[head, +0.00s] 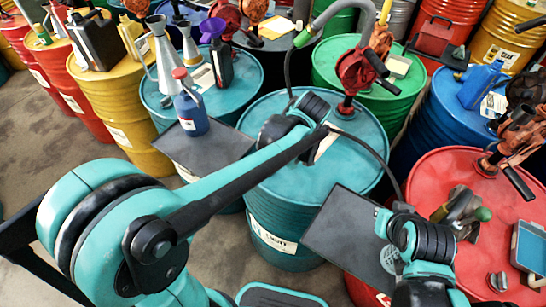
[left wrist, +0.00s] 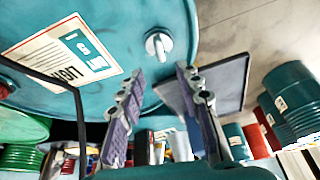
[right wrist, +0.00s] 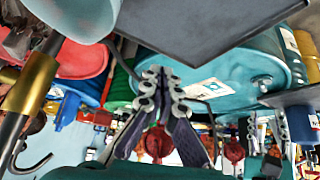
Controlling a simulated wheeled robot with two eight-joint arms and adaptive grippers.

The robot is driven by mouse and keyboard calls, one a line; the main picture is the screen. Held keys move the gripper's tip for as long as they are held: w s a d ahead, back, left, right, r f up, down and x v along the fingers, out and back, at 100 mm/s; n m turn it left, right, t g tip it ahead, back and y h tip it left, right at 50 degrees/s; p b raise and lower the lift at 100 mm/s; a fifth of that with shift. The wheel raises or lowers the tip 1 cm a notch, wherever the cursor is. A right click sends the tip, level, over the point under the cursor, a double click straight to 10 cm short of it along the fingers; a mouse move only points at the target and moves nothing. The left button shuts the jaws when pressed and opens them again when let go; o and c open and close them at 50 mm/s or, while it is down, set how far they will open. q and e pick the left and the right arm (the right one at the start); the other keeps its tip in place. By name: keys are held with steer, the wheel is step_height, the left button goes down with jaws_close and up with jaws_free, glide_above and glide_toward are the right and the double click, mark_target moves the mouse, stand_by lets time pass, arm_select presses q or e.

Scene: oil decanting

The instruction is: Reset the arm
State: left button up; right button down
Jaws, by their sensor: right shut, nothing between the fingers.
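My left arm crosses the head view from the lower left to above the middle teal drum (head: 265,215). Its fingers cannot be made out there. In the left wrist view my left gripper (left wrist: 157,82) has its two fingers wide apart and empty, with the teal drum and its silver bung (left wrist: 157,45) beyond. My right arm is at the lower right of the head view, fingers hidden. In the right wrist view my right gripper (right wrist: 165,78) has its fingertips together and empty, below a dark plate (right wrist: 215,22). My left gripper also shows at the right there.
A red drum (head: 440,170) holds tools and a blue tray (head: 528,247). Dark plates (head: 345,232) jut out beside drums. Bare floor (head: 40,130) lies at the left.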

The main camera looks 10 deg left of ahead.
arm_select(q)
steer(key=shift+v, duration=1.15)
